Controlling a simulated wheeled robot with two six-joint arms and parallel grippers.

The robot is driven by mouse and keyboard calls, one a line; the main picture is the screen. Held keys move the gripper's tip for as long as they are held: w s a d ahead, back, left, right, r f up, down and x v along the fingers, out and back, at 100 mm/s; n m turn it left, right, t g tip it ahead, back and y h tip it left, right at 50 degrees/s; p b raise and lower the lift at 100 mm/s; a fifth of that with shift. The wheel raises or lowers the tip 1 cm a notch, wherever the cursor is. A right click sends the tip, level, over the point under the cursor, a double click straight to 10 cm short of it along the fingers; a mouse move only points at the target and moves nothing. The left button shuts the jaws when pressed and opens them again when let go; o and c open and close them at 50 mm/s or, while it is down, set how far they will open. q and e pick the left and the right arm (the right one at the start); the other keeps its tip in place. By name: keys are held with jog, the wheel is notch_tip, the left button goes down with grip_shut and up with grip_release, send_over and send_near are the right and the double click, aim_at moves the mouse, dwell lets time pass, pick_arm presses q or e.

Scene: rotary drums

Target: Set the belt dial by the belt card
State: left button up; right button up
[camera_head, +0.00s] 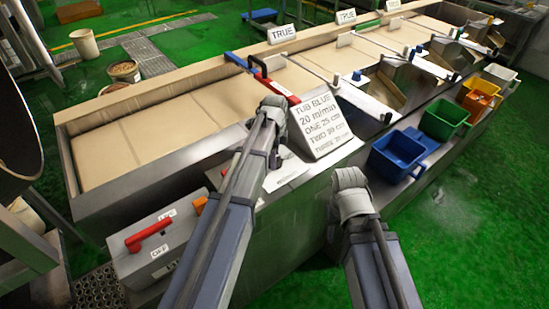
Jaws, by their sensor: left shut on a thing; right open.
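The white belt card (321,124) stands tilted on the near edge of the belt bench. It reads TUB BLUE, 20 m/min, ONE 25 cm, TWO 30 cm; the bottom line is hard to read. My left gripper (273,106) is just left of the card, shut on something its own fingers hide. My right gripper (349,180) is open and empty in front of the bench, below the card. I cannot make out the belt dial; my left arm covers part of the panel. A grey control box (160,250) with a red lever (148,234) stands at lower left.
The belt (150,137) runs behind the card, crossed by a red bar (279,86) and a blue bar (238,62). A blue tub (397,153), green tub (444,118) and others line the right side. Green floor at lower right is clear.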

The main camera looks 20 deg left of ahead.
pick_arm(q)
jog(key=o, duration=1.4)
jog(key=shift+c, duration=0.2)
jog(key=shift+r, duration=0.15)
notch_tip(320, 180, up, 8)
jog(key=p, duration=0.8)
jog(key=shift+f, duration=0.2)
jog(key=shift+f, duration=0.1)
jog(key=shift+s+d, duration=0.15)
jog(key=shift+s, duration=0.05)
jog(key=s+d+f+n+b, duration=0.2)
jog(key=s+d+n, duration=0.2)
jog(key=s, duration=0.3)
jog(key=s+d+f+n+b, duration=0.1)
jog(key=s+d+n, duration=0.3)
jog(key=s, duration=0.4)
jog(key=s+d+f+n+y+b, duration=0.1)
jog(key=s+d+f+n+b, duration=0.1)
jog(key=s+d+n, duration=0.3)
jog(key=s+b, duration=0.1)
jog(key=s, duration=0.2)
jog(key=shift+s+f, duration=0.25)
jog(key=shift+f, duration=0.05)
